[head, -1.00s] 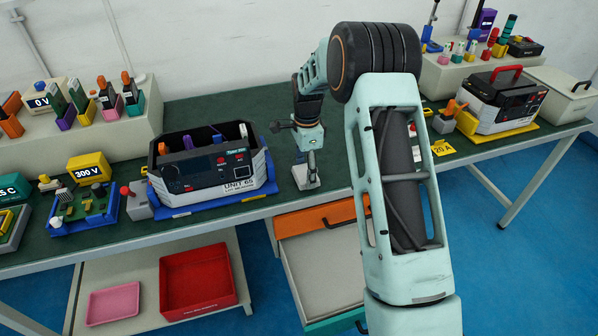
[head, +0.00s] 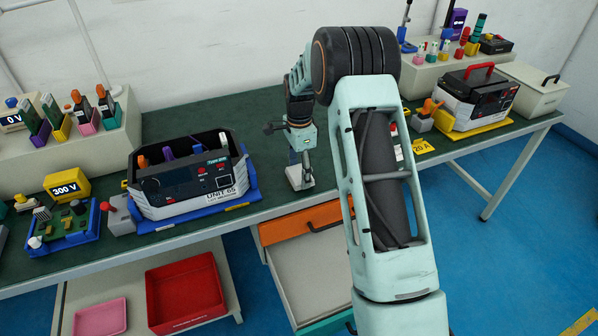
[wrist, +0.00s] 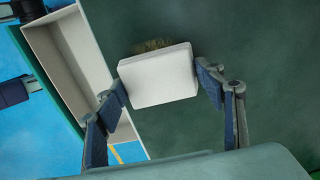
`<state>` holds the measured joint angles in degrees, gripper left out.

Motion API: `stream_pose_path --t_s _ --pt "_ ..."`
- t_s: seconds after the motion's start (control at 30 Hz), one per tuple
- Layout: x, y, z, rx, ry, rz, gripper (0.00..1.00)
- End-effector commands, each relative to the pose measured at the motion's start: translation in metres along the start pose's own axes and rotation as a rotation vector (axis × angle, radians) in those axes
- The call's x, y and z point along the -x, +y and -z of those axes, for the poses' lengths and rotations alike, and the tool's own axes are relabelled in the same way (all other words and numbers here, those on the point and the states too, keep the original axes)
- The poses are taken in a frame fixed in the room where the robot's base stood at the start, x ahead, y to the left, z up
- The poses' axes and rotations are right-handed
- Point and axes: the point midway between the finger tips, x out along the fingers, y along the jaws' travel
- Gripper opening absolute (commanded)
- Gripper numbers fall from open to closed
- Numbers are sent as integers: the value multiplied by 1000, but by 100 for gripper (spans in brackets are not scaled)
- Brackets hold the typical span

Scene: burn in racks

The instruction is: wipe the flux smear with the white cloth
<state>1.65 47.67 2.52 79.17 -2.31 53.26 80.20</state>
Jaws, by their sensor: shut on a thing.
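The white cloth (wrist: 158,78) is a flat, pale, block-like pad between the two fingers of my gripper (wrist: 164,83) in the wrist view. My gripper is shut on it. The flux smear (wrist: 152,45) is a dark brownish patch on the green bench top, showing just past the cloth's upper edge; the cloth may hide part of it. In the head view my gripper (head: 302,165) points down at the bench near its front edge, with the cloth (head: 299,178) low at the bench surface. I cannot tell whether it touches. The smear does not show in the head view.
An open-topped unit (head: 190,188) on a blue mat stands left of my gripper. An open drawer (head: 310,270) juts out below the bench front. A black-and-white case (head: 475,100) stands at the right. The green bench top (head: 245,115) behind my gripper is clear.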

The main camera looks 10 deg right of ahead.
Motion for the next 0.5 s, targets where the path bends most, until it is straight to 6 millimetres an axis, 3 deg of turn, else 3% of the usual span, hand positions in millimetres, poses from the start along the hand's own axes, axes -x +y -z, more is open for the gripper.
stream_pose_path --t_s 0.5 --pt "53 -1 -1 0 -1 3 44"
